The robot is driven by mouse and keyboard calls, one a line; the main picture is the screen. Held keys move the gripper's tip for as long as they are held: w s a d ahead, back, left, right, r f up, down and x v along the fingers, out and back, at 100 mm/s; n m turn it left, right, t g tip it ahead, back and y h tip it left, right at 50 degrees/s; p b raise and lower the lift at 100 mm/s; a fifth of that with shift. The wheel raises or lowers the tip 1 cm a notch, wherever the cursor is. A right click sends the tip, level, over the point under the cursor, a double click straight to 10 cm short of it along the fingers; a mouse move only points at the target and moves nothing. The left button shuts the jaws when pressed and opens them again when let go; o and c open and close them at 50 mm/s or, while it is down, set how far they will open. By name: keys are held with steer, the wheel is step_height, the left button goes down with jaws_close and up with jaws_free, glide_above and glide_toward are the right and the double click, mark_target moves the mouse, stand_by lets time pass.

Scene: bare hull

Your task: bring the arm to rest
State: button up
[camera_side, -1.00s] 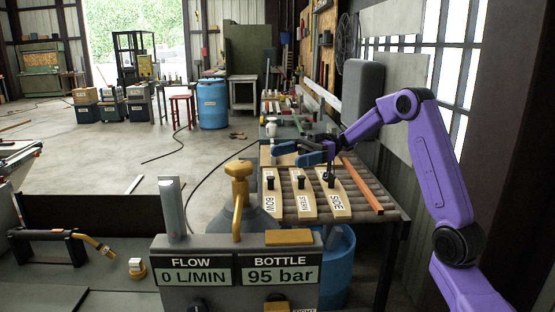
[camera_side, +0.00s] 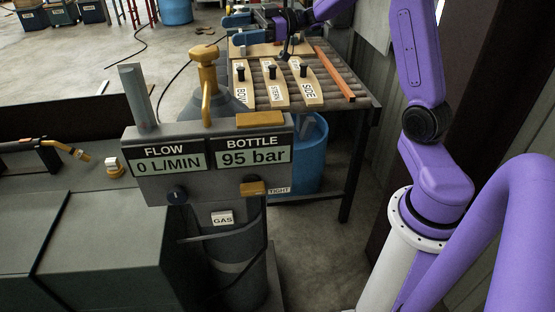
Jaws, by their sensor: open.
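My gripper (camera_side: 232,14) is at the top edge of the view, its blue fingers pointing left. The fingers are open, and I see nothing held between them. It is above the far part of the slatted bench (camera_side: 334,84), beyond the three wooden pieces. These are marked BOW (camera_side: 242,92), STERN (camera_side: 275,92) and SIDE (camera_side: 309,92); each has a dark knob. They lie side by side, apart from the fingers. My purple arm reaches in from the right, and its upper part is cut off by the picture's top edge.
A panel (camera_side: 160,187) reading FLOW 0 L/MIN and BOTTLE 95 bar stands in front, by a gas bottle with a yellow valve (camera_side: 207,76). An orange bar (camera_side: 334,73) lies along the bench's right side. A blue barrel (camera_side: 308,160) stands underneath. Open floor lies behind left.

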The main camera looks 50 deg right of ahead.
steer(key=s+f+m+g+h, duration=0.2)
steer(key=s+f+m+h, duration=0.2)
steer(key=s+f+h, duration=0.45)
steer(key=s+f+m+g+h, duration=0.2)
steer(key=s+f+m+h, duration=0.3)
steer(key=s, duration=0.6)
steer(key=s+a+f+n+g+h, duration=0.1)
steer(key=s+a+n+g, duration=0.4)
steer(key=s, duration=1.2)
steer(key=a+f+n, duration=0.1)
steer(key=a+n, duration=0.2)
steer(key=a, duration=0.1)
steer(key=shift+a, duration=0.35)
steer(key=shift+f, duration=0.1)
